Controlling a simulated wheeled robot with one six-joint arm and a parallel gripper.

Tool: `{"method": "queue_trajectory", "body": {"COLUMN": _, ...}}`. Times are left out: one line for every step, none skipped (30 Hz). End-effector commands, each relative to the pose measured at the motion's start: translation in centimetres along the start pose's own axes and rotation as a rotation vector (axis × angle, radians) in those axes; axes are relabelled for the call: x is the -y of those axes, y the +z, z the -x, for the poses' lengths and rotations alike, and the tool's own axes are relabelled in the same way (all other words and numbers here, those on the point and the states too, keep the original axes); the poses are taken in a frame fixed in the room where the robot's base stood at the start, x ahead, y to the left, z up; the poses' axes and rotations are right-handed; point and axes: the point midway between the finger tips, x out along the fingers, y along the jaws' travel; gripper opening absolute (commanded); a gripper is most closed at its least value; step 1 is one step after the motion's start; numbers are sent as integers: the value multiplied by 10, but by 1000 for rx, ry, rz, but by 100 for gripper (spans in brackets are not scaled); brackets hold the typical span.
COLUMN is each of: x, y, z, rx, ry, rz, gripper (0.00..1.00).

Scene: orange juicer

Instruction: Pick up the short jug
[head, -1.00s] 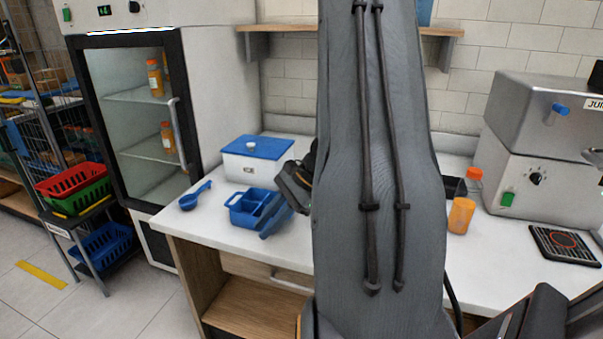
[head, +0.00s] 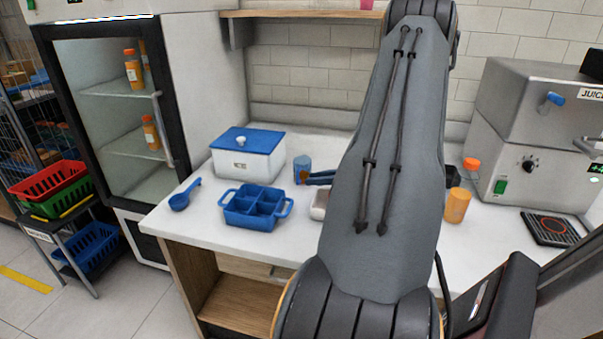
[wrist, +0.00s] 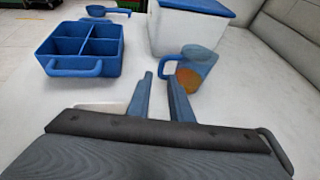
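A small blue jug (head: 302,168) with an orange patch stands on the white counter, right of the lidded box. It also shows in the wrist view (wrist: 198,67), upright, with its blue handle on the left, towards my fingers. My gripper (wrist: 160,78) is open and empty, its two blue fingers pointing at the jug. The fingertips lie just short of the handle, and I cannot tell whether they touch it. In the head view my gripper (head: 310,178) is beside the jug, partly hidden by my arm.
A blue divided caddy (head: 257,206), blue scoop (head: 184,195) and white box with blue lid (head: 247,155) stand to the left. A pale container (head: 320,205) is partly behind my arm. An orange cup (head: 457,205) and the juicer (head: 530,150) are right.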

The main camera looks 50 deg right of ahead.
Motion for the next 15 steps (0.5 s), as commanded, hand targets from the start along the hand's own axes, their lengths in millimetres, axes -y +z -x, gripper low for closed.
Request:
{"method": "queue_trajectory", "body": {"x": 0, "y": 1, "z": -3, "rx": 0, "ry": 1, "rz": 0, "gripper": 19}}
{"method": "queue_trajectory", "body": {"x": 0, "y": 1, "z": -5, "rx": 0, "ry": 2, "rz": 1, "gripper": 19}}
{"method": "queue_trajectory", "body": {"x": 0, "y": 1, "z": -10, "rx": -1, "ry": 3, "rz": 1, "gripper": 19}}
{"method": "queue_trajectory", "body": {"x": 1, "y": 1, "z": -14, "rx": -1, "ry": 3, "rz": 1, "gripper": 19}}
{"method": "queue_trajectory", "body": {"x": 1, "y": 2, "z": -18, "rx": -1, "ry": 3, "rz": 1, "gripper": 19}}
{"method": "queue_trajectory", "body": {"x": 2, "y": 1, "z": -24, "rx": -2, "ry": 3, "rz": 1, "gripper": 19}}
{"method": "queue_trajectory", "body": {"x": 2, "y": 1, "z": -29, "rx": -2, "ry": 4, "rz": 1, "gripper": 19}}
{"method": "queue_trajectory", "body": {"x": 2, "y": 1, "z": -33, "rx": -1, "ry": 3, "rz": 1, "gripper": 19}}
{"method": "queue_trajectory", "body": {"x": 3, "y": 1, "z": -38, "rx": -1, "ry": 1, "rz": 1, "gripper": 19}}
{"method": "queue_trajectory", "body": {"x": 3, "y": 0, "z": -42, "rx": -1, "ry": 1, "rz": 0, "gripper": 19}}
{"method": "queue_trajectory", "body": {"x": 3, "y": 0, "z": -44, "rx": -1, "ry": 1, "rz": 0, "gripper": 19}}
{"method": "queue_trajectory", "body": {"x": 3, "y": 0, "z": -47, "rx": -1, "ry": 0, "rz": 0, "gripper": 19}}
{"method": "queue_trajectory", "body": {"x": 3, "y": 0, "z": -48, "rx": -1, "ry": -1, "rz": 0, "gripper": 19}}
{"method": "queue_trajectory", "body": {"x": 4, "y": 0, "z": -48, "rx": -1, "ry": -1, "rz": 1, "gripper": 19}}
{"method": "queue_trajectory", "body": {"x": 4, "y": 0, "z": -48, "rx": -1, "ry": -2, "rz": 1, "gripper": 19}}
